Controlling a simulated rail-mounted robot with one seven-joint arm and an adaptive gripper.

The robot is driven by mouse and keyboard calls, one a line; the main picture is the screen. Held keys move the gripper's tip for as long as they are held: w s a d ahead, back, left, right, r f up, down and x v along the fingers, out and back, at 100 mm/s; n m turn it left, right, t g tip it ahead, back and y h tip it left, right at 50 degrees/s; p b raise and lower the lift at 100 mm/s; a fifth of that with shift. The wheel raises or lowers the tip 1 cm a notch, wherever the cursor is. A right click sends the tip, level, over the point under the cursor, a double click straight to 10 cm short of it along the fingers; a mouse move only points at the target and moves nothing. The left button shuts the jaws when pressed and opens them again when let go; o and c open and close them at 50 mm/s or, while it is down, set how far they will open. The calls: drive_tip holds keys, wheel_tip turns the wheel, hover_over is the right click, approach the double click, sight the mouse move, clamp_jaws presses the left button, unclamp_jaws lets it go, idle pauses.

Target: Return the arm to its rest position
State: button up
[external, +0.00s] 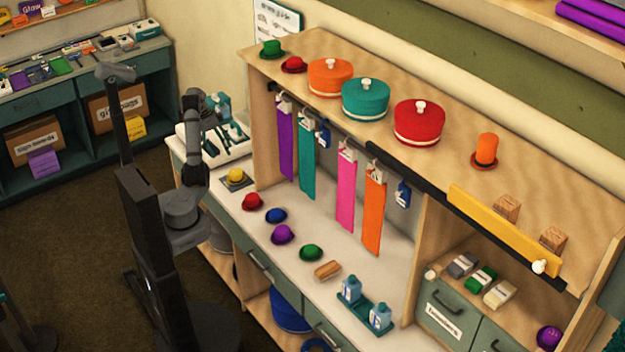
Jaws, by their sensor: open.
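My arm (196,165) is folded upright beside my dark column, at the left end of the workbench. My gripper (194,101) is at the top of the folded arm, in front of the white tray at the bench's back left corner. It is small and dark here, and its fingers are hard to make out. It is open, and I see nothing held in it. It is apart from the row of small hats on the bench.
The white bench (330,243) holds a yellow hat (236,175), red hat (252,202), blue hat (276,215), purple hat (282,235), green hat (311,252) and wooden block (328,270). Bottles stand in a teal tray (364,316). Coloured strips hang under the shelf (440,165).

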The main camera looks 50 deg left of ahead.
sight(234, 171)
drive_tip(key=x, duration=1.1)
drive_tip(key=shift+d+f, duration=0.1)
drive_tip(key=shift+f, duration=0.05)
drive_tip(key=shift+r+p, duration=0.4)
drive_tip(key=shift+p, duration=0.2)
drive_tip(key=shift+f, duration=0.15)
